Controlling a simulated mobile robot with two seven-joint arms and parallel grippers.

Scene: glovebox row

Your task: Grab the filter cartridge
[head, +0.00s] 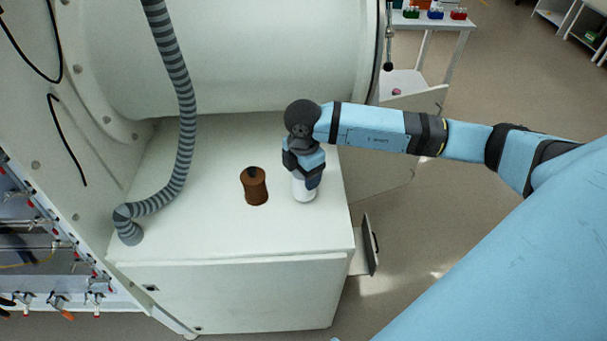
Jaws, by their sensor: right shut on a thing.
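A white cylinder (304,190), which looks like the filter cartridge, stands upright on the white cabinet top (215,228). My right gripper (306,178) points down over it and is shut on its upper part, hiding the top. The lower part of the cylinder shows below the fingers, at or very near the cabinet top. My left gripper is not in view.
A brown pot-like object with a dark knob (255,187) stands just left of the white cylinder. A grey ribbed hose (186,110) hangs down to the cabinet's left side. A large white drum (230,55) closes off the back. The cabinet's front top is clear.

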